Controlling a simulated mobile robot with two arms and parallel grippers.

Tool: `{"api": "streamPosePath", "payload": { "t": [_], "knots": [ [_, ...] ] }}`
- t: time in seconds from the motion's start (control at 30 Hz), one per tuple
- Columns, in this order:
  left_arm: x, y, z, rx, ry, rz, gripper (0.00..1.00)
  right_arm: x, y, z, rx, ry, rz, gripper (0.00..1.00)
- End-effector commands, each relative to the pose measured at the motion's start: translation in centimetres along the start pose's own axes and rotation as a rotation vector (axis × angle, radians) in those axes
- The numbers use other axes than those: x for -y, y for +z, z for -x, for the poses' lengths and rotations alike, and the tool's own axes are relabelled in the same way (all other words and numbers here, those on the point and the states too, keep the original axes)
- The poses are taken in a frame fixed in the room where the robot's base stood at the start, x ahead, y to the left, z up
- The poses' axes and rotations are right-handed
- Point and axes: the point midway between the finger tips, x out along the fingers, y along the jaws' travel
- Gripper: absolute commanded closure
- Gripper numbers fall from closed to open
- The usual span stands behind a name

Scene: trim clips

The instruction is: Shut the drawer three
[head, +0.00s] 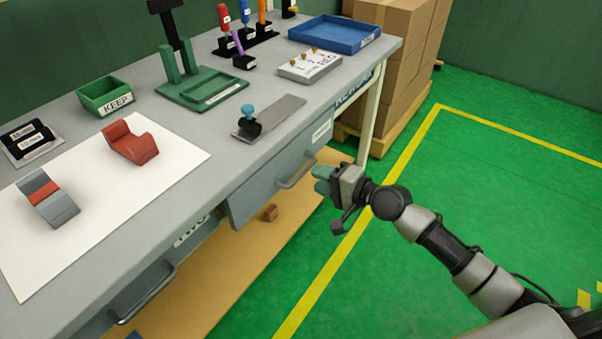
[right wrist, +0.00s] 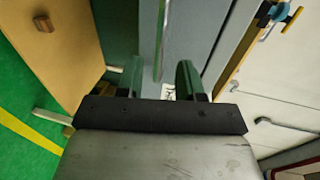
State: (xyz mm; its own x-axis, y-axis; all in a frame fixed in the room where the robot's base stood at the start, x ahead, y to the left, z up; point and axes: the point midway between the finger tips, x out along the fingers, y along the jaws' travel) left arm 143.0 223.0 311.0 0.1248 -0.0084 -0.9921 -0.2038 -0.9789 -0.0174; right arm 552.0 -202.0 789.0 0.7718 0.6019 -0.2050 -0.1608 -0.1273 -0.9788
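A grey-blue drawer front (head: 262,190) with a bar handle (head: 297,172) is under the bench's front edge, toward its right end. It appears to stand out from the bench, so it looks partly open. A label (head: 321,131) on it is too small to read surely. My right gripper (head: 322,181) is just right of the handle, with green fingers toward the drawer. In the right wrist view the fingers (right wrist: 159,80) are apart, with a narrow grey panel edge visible beyond the gap. I cannot tell whether they touch anything. My left gripper is out of view.
A second drawer handle (head: 143,294) is at the lower left. The bench top (head: 215,150) holds a green bin (head: 104,97), a blue tray (head: 335,35) and clips on white paper. Cardboard boxes (head: 400,60) stand behind the right end. Green floor (head: 510,180) is open on the right.

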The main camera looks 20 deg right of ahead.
Motion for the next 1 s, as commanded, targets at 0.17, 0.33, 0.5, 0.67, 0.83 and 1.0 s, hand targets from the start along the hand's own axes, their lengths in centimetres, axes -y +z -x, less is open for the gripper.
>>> {"api": "streamPosePath", "payload": {
  "t": [0.17, 0.33, 0.5, 0.67, 0.83, 1.0],
  "knots": [
    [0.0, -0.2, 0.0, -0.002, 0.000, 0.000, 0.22, 0.1, 0.0, -3.4, 0.001, -0.002, 0.000, 0.63],
    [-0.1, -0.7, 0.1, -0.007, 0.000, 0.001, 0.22, 0.0, 0.0, -5.2, 0.000, -0.001, 0.000, 0.63],
    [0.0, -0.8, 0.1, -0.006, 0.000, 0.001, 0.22, -0.1, 0.0, -5.8, 0.000, 0.001, 0.000, 0.63],
    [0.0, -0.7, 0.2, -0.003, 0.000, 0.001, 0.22, -0.1, 0.0, -5.8, 0.000, 0.001, 0.001, 0.63],
    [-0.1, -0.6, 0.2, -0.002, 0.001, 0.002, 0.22, -0.1, 0.0, -5.8, 0.000, 0.001, 0.001, 0.82],
    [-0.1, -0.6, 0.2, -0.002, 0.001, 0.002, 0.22, -0.1, 0.0, -5.8, 0.000, 0.001, 0.001, 1.00]
  ]
}}
